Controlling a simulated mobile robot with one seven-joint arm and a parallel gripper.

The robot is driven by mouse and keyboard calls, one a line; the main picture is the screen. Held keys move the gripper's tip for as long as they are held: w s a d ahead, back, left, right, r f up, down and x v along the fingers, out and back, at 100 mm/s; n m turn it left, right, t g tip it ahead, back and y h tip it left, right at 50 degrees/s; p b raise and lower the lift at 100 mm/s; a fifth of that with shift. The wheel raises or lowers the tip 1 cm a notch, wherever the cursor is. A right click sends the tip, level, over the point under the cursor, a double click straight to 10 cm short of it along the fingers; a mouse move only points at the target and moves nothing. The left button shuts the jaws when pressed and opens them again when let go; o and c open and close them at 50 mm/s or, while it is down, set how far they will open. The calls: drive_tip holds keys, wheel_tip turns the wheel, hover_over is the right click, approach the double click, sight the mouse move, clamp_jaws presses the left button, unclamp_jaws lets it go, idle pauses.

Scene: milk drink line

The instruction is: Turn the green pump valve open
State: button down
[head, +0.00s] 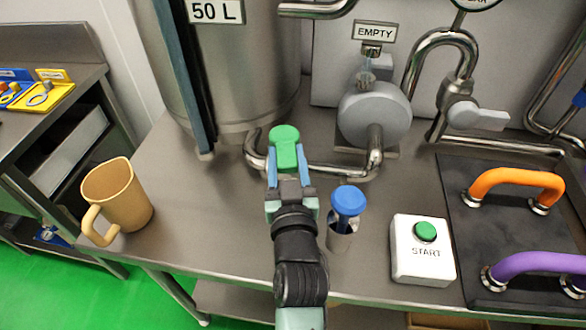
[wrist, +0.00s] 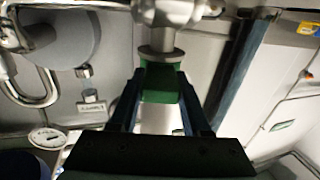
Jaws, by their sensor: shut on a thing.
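The green pump valve handle (head: 285,148) sits on the steel pipe between the tank and the grey pump, near the middle of the head view. My gripper (head: 288,172) reaches it from the front, with its two blue fingers on either side of the handle. It is shut on the handle. In the wrist view the green handle (wrist: 160,84) lies between the fingers of my gripper (wrist: 158,95), below a round metal stem. The part of the handle between the fingers is partly hidden in the head view.
A tan jug (head: 126,194) stands at the left of the steel counter. A blue-topped cylinder (head: 348,200) stands close right of my arm, and a white START box (head: 424,262) is further right. The grey pump (head: 372,112) has an EMPTY sign above. Orange (head: 517,180) and purple (head: 538,264) handles are at right.

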drive_tip(key=shift+d, duration=0.15)
drive_tip(key=shift+c, duration=1.8)
unclamp_jaws()
drive_tip(key=s+d, duration=0.1)
drive_tip(key=s, duration=1.1)
drive_tip(key=shift+s+d, duration=0.3)
drive_tip(key=shift+s, duration=0.1)
